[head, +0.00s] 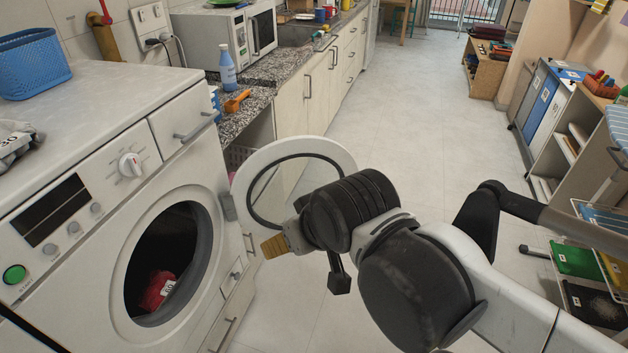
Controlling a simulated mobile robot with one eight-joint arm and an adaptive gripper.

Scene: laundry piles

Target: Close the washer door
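The white washer (118,195) stands at the left, its front facing right. Its round door (345,153) is swung wide open, hinged on the right side of the dark drum opening (165,262). A red cloth item (157,289) lies inside the drum. My gripper (272,246) is in front of the lower part of the door in the picture; I cannot tell whether it touches it. One finger with a yellowish pad shows. The other finger is hidden, so its opening is unclear. My arm hides the door's lower right part.
A blue basket (34,64) and grey cloth (14,142) sit on the washer top. Behind are a counter with a blue bottle (228,68), an orange tool (237,101) and a microwave (228,36). Shelves (560,135) stand at the right. The floor (425,125) between is clear.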

